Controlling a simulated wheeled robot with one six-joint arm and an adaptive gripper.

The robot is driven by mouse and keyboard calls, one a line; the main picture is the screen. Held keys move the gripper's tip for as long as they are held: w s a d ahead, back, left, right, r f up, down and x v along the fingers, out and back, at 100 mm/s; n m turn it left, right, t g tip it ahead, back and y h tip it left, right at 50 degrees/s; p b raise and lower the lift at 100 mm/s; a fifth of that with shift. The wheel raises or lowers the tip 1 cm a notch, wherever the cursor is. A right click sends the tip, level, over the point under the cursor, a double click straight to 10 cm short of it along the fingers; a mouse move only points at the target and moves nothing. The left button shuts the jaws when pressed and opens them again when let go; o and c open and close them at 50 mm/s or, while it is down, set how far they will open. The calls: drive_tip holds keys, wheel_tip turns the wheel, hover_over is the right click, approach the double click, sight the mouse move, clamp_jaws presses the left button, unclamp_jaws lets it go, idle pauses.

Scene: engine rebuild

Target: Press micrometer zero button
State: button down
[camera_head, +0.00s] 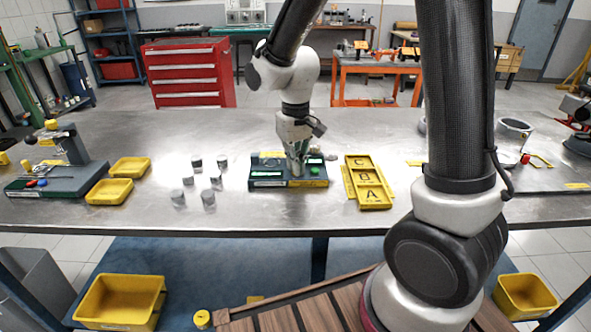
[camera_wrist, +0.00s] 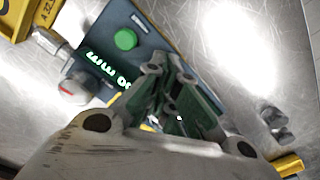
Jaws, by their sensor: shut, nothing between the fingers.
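The micrometer station has a dark blue-grey base (camera_head: 262,179) on the steel bench, left of the yellow lettered tray. In the wrist view its base (camera_wrist: 150,38) carries a round green button (camera_wrist: 125,39), a display with glowing green characters (camera_wrist: 103,66) and a metal knob with a red part (camera_wrist: 74,88). The green button also shows near the base's right side in the head view (camera_head: 315,170). My gripper (camera_head: 297,172) points down over the station, its fingers shut and empty. In the wrist view the fingertips (camera_wrist: 178,118) lie beside the button, apart from it, and hide part of the display.
A yellow tray (camera_head: 359,196) marked A, B and C sits close on the right. Several grey cylinders (camera_head: 209,197) stand to the left. Yellow bins (camera_head: 109,191) and another fixture (camera_head: 62,184) are farther left. The bench front is clear.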

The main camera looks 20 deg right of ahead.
drive_tip(key=shift+f, duration=0.1)
drive_tip(key=shift+r, duration=2.95)
drive_tip(key=s, duration=0.2)
drive_tip(key=s+d, duration=0.1)
drive_tip(key=shift+d+f+n+g, duration=0.1)
drive_tip(key=shift+f+n+g, duration=0.25)
drive_tip(key=shift+n+g, duration=0.05)
drive_tip(key=s+d+r+m+t, duration=0.1)
drive_tip(key=s+d+r+t, duration=0.1)
drive_tip(key=s+d+r, duration=0.3)
drive_tip(key=s+d+r+m+t, duration=0.2)
drive_tip(key=s+d+r, duration=0.4)
drive_tip(key=s, duration=0.5)
drive_tip(key=d+t, duration=0.1)
drive_tip(key=d, duration=0.1)
drive_tip(key=shift+d+r, duration=0.25)
drive_tip(key=shift+d, duration=0.1)
